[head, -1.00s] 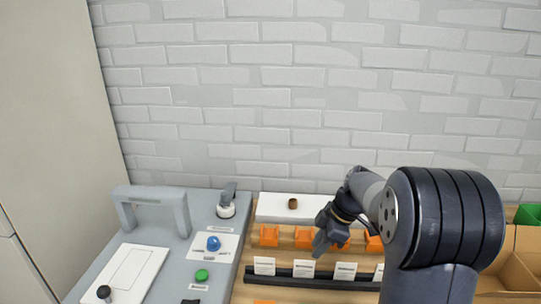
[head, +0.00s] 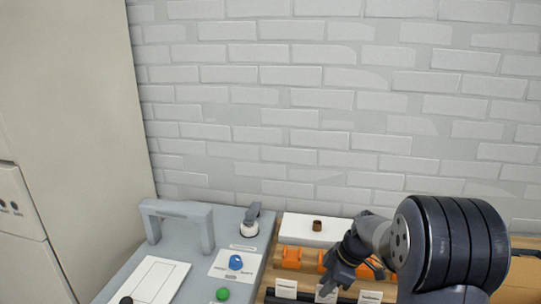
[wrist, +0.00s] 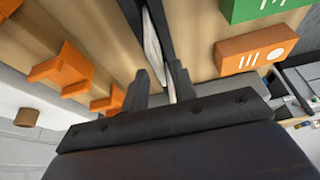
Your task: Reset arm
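My gripper (head: 342,280) hangs over the workbench at the lower right of the head view, with my arm bent down to it. In the wrist view, the two dark fingers of the gripper (wrist: 157,88) stand apart with a gap between them. I see no object held. White label cards (head: 326,293) on a dark rail are close to the fingers. Whether the fingers touch a card is not clear. Orange holders (head: 291,258) stand behind the rail, and some show in the wrist view (wrist: 64,68).
A grey panel (head: 205,225) at left carries a raised handle (head: 178,212), a blue knob (head: 235,262), a green button (head: 222,294) and a lever switch (head: 250,222). A white box (head: 296,229) with a small brown piece (head: 317,223) stands by the brick wall. A tall cabinet (head: 75,150) is at far left.

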